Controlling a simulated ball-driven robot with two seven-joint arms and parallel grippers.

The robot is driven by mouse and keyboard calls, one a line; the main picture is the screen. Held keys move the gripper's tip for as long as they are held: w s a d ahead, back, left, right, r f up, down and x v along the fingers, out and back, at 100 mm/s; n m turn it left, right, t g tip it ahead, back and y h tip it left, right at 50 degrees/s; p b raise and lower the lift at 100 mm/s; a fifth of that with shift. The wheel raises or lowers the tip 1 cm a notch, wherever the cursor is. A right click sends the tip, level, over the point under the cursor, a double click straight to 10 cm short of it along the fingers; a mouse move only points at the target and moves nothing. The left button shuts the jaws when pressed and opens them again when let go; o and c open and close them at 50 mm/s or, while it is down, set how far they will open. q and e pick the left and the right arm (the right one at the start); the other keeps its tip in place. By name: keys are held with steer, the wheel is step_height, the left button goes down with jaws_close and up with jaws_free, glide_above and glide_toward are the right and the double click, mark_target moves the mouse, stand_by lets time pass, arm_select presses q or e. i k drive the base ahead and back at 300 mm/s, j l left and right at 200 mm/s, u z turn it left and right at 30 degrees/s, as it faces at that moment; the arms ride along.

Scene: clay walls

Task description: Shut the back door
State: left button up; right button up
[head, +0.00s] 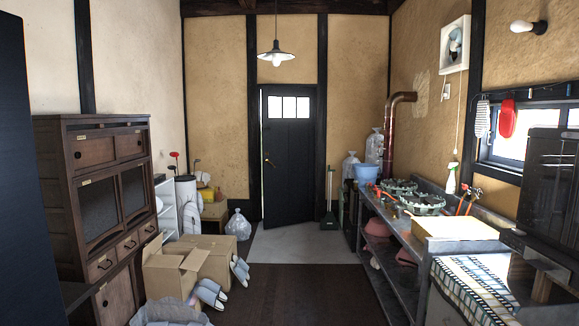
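The back door (290,165) is in the middle of the head view, at the far end of the room. It is dark, with small bright panes (289,107) near its top. A small brass-coloured handle (267,161) is on its left side. A thin bright strip shows along its upper left edge, and its bottom edge runs at a slant, so it looks slightly ajar. How wide the gap is, I cannot tell. Neither of my grippers is in view.
A brown floor strip (290,290) leads to pale floor (300,243) before the door. Open cardboard boxes (175,272) and slippers (212,292) lie left, beside a wooden cabinet (105,185). A long metal counter (400,240) lines the right. A green broom (329,220) stands right of the door.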

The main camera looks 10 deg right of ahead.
mark_target(288, 187)
steer(key=i+z, duration=0.3)
steer(key=i+j, duration=0.1)
steer(key=i, duration=3.5)
steer(key=i+j, duration=0.15)
steer(key=i, duration=1.65)
steer(key=i+u, duration=0.1)
steer(key=i, duration=0.45)
steer(key=i+l, duration=0.1)
steer(key=i, duration=0.45)
steer(key=i+l+u, duration=0.15)
steer(key=i, duration=0.9)
steer(key=i+l+u, duration=0.15)
steer(key=i, duration=0.4)
